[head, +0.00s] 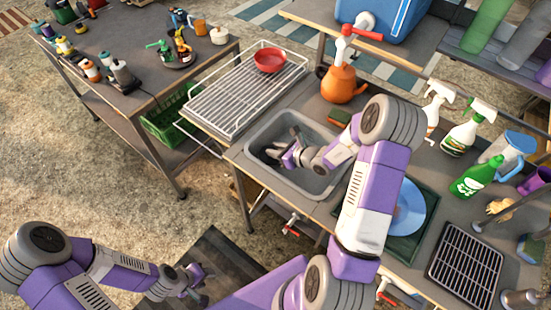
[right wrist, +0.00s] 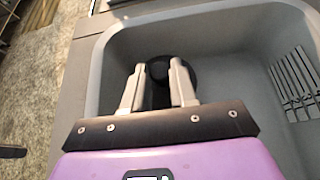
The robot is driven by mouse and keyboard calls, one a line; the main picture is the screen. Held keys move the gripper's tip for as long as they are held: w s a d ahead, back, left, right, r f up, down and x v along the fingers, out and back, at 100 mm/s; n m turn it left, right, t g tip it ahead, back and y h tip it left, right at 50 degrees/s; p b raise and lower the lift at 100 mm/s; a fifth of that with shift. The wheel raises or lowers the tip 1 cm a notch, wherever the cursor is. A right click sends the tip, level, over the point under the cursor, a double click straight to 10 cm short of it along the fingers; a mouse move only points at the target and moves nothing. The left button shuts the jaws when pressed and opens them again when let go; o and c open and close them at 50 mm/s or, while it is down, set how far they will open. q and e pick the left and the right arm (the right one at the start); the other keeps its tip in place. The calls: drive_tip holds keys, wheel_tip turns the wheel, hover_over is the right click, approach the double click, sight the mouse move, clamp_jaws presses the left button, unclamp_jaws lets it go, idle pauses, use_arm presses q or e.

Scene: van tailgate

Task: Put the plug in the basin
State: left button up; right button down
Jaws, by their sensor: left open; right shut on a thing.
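The grey basin (head: 318,186) is set into the counter in the middle of the head view. My right gripper (head: 276,155) reaches down inside it, towards its left side. In the right wrist view my right gripper (right wrist: 159,74) is shut on the black plug (right wrist: 160,92), which shows dark between and behind the fingers. Its lower part is hidden, so I cannot tell whether it touches the basin floor. The basin wall (right wrist: 112,75) also shows there. My left gripper (head: 203,284) is open and empty, low at the left, away from the counter.
A wire drying rack (head: 222,100) with a red bowl (head: 269,61) stands left of the basin. An orange kettle (head: 342,84) is behind it, spray bottles (head: 462,130) to the right. A blue plate (head: 404,212) and a black grill rack (head: 466,264) lie at the right.

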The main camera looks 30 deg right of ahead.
drive_tip(key=shift+f+b, duration=0.5)
drive_tip(key=shift+f, duration=1.5)
drive_tip(key=shift+r, duration=0.1)
drive_tip(key=c, duration=0.9)
unclamp_jaws()
drive_tip(key=shift+f, duration=0.2)
drive_tip(key=shift+r, duration=0.2)
drive_tip(key=p+v, duration=0.2)
drive_tip(key=v, duration=1)
